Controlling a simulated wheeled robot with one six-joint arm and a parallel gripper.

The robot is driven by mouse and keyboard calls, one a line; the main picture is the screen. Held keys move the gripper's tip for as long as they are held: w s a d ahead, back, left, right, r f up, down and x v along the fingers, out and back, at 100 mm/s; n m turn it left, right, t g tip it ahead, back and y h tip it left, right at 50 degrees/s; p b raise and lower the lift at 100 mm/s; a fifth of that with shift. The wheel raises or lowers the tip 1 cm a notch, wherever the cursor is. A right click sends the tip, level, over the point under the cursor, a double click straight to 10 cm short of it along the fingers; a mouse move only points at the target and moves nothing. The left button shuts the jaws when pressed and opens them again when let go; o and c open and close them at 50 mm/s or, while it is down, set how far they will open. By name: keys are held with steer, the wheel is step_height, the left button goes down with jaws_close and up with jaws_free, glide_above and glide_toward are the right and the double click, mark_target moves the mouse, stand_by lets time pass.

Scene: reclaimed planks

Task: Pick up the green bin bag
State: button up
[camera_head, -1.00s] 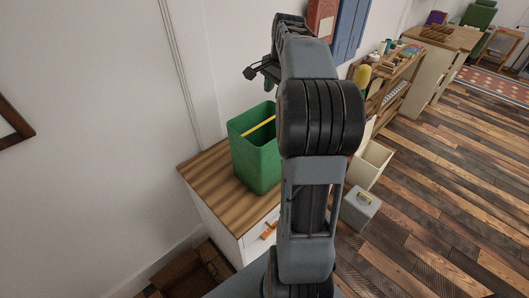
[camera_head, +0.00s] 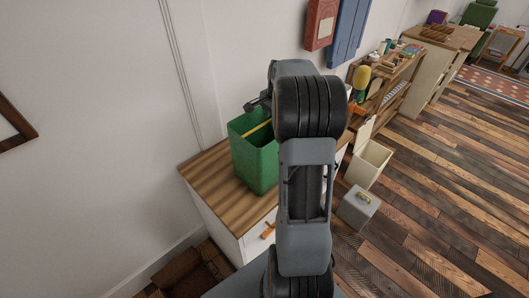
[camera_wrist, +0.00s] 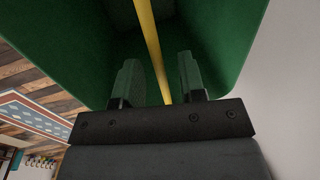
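The green bin bag (camera_head: 255,165) is an open-topped, box-shaped green container standing upright on a wooden-topped cabinet. A thin yellow bar (camera_head: 257,128) crosses its opening. My gripper (camera_head: 254,104) is at the back of the bag's opening, partly hidden behind my arm. In the wrist view the green walls (camera_wrist: 60,52) fill most of the picture. My gripper's two fingers (camera_wrist: 157,68) are apart there, with the yellow bar (camera_wrist: 148,35) running between them. I cannot tell whether either finger touches the bar.
The cabinet's wooden top (camera_head: 207,180) has bare room left of the bag. An orange handle (camera_head: 268,231) is on its front. A cream bin (camera_head: 371,165) and a grey box (camera_head: 357,208) stand on the floor at right. A loaded shelf (camera_head: 395,75) is behind them. The wall is close behind.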

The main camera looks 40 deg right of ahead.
steer(key=shift+w+f, duration=0.1)
steer(key=shift+f, duration=0.6)
jaws_close()
